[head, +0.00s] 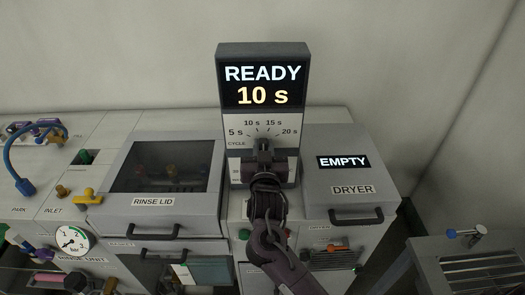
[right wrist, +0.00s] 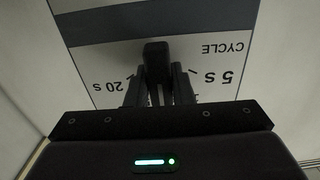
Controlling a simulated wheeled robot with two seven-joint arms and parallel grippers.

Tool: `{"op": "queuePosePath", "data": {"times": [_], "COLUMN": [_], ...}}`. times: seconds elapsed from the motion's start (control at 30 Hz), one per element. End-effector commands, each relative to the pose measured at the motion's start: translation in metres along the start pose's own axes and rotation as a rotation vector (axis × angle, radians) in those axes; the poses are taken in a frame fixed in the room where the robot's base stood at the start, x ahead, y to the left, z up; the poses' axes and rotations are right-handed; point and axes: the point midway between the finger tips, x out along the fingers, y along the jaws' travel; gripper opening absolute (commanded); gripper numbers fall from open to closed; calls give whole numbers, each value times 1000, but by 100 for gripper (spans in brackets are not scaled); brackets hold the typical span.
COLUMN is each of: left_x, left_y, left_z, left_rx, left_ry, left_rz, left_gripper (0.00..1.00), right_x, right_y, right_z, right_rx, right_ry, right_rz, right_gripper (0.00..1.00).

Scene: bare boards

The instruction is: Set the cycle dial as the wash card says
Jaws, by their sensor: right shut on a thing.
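The cycle dial panel (head: 237,143) is on the front of a grey upright unit, with marks for 5 s, 10 s, 15 s and 20 s. The display (head: 262,85) above it reads READY, 10 s. My right gripper (head: 263,158) is in front of the panel and hides most of the dial. In the right wrist view the panel is upside down, and my right gripper (right wrist: 158,88) is shut on the dark dial knob (right wrist: 155,52). The knob's pointer is hidden. I cannot make out a wash card's text. My left gripper is not in view.
A dryer (head: 353,189) reading EMPTY stands right of the panel. A rinse lid (head: 152,202) with a dark window is on the left. A yellow inlet handle (head: 87,196), a gauge (head: 74,239) and a blue hose (head: 12,160) are further left. A grey slatted unit (head: 470,268) is at lower right.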

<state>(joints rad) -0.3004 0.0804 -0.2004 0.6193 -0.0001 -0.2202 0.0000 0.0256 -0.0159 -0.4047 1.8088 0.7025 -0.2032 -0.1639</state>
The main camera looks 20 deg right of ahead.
Motion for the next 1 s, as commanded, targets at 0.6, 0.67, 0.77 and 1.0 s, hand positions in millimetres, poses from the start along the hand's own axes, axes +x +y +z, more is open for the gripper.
{"op": "queuePosePath", "data": {"times": [0.6, 0.67, 0.77, 1.0], "left_x": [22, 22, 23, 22], "left_y": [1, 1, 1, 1], "left_z": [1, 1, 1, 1], "left_rx": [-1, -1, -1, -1], "left_ry": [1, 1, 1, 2], "left_rz": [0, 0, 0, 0], "left_gripper": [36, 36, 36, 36], "right_x": [0, 0, 0, 0], "right_y": [4, 4, 4, 4], "right_z": [2, 2, 2, 1], "right_rx": [322, 330, 337, 339], "right_ry": [-2, -2, -2, -2], "right_rz": [1, 0, 0, 0], "right_gripper": [0, 0, 0, 0]}}
